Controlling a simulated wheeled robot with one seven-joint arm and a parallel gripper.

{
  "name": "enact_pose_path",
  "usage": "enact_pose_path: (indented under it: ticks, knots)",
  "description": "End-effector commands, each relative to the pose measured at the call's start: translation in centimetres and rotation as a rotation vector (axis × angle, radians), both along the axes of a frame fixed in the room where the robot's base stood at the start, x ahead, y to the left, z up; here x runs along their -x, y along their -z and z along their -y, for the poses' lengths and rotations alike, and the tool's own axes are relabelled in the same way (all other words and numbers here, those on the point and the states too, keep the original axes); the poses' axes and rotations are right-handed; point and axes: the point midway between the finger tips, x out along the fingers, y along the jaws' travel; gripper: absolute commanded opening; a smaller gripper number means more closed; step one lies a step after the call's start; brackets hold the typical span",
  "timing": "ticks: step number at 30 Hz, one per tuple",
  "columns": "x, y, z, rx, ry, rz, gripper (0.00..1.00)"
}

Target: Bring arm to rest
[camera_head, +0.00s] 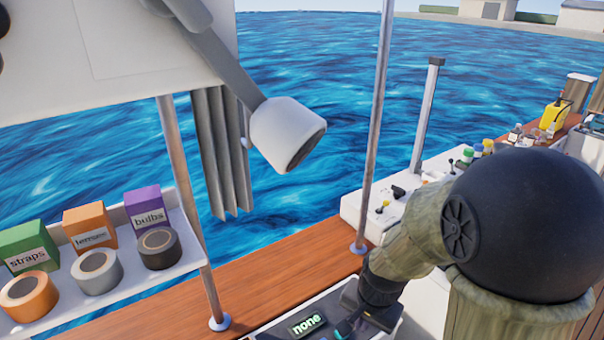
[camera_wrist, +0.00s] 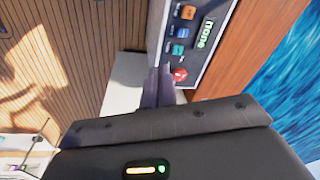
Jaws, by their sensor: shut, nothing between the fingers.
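My gripper (camera_wrist: 161,78) shows in the wrist view with its two grey fingers together and nothing between them. The fingertips are close to the edge of a control panel (camera_wrist: 197,63), near its red button (camera_wrist: 180,75); I cannot tell whether they touch it. The panel has orange, blue and teal buttons and a display (camera_wrist: 205,33) reading "none". In the head view, my arm (camera_head: 405,250) reaches down at the lower right over the panel, where the display (camera_head: 306,324) also shows. The fingertips cannot be made out clearly there.
A shelf (camera_head: 150,277) at left holds labelled boxes and tape rolls. A grey lamp-like head (camera_head: 288,134) hangs above. Metal posts (camera_head: 376,120) rise from the wooden ledge (camera_head: 270,270). Small bottles and a yellow container (camera_head: 553,116) stand at the far right. Water lies beyond.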

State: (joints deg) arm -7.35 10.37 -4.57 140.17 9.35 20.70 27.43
Motion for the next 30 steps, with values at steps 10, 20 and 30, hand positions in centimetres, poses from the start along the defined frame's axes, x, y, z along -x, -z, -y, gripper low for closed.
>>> enact_pose_path:
  ticks: [10,20,30]
  knots:
    - [3.6,-2.9,2.7,0.157,-0.547,0.089,0.00]
    - [3.7,-2.9,2.7,0.161,-0.563,0.089,0.00]
    - [3.7,-2.9,2.7,0.161,-0.560,0.089,0.00]
